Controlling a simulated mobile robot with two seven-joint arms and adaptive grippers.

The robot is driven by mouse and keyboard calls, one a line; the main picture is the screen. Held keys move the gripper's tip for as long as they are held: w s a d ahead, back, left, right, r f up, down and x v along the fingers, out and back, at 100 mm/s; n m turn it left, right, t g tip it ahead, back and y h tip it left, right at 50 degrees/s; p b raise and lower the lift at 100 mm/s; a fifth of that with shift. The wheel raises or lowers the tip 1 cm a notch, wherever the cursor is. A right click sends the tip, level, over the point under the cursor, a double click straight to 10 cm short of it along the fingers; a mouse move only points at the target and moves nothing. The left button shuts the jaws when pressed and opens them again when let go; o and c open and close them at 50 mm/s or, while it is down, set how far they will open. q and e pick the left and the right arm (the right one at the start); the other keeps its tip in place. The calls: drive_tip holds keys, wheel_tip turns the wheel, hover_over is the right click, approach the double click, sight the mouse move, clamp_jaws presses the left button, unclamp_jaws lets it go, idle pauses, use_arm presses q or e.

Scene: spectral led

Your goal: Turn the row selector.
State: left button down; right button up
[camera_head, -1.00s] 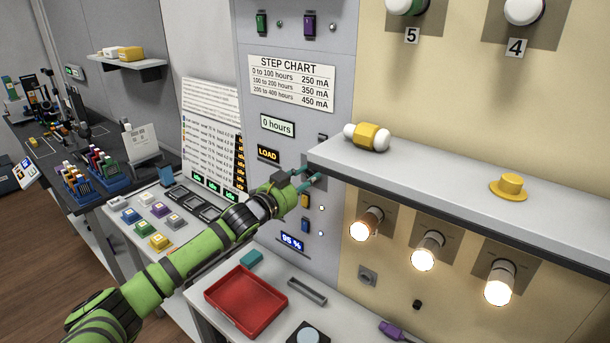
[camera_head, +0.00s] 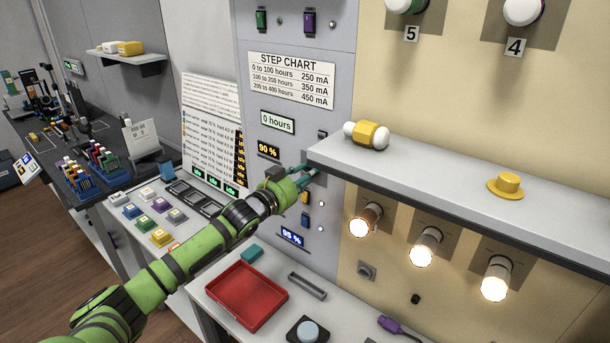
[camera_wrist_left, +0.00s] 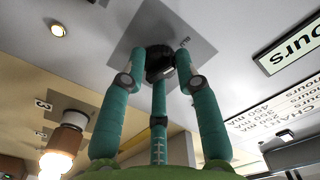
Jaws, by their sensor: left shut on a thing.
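The row selector shows in the left wrist view as a dark, ridged knob (camera_wrist_left: 160,62) on a grey square plate (camera_wrist_left: 192,38) on the panel. My left gripper (camera_wrist_left: 159,72) has its teal fingers closed around the knob. In the head view my left gripper (camera_head: 307,174) reaches the grey panel just left of the shelf's end. There the knob is hidden behind the fingers and the shelf. My right gripper is not in view.
The shelf (camera_head: 450,180) juts out close to my left gripper, carrying a yellow-and-white piece (camera_head: 367,135) and a yellow hat-shaped piece (camera_head: 506,184). Lit lamps (camera_head: 424,247) sit below it. A red tray (camera_head: 247,295) lies on the bench. An orange display (camera_head: 268,149) reads 90 %.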

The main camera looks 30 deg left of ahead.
use_arm(q)
drive_tip(key=c, duration=1.1)
unclamp_jaws()
drive_tip(key=shift+r, duration=0.3)
drive_tip(key=shift+o, duration=0.9)
drive_tip(key=shift+d+f, duration=0.1)
drive_tip(key=s+a, duration=0.1)
drive_tip(key=s, duration=1.1)
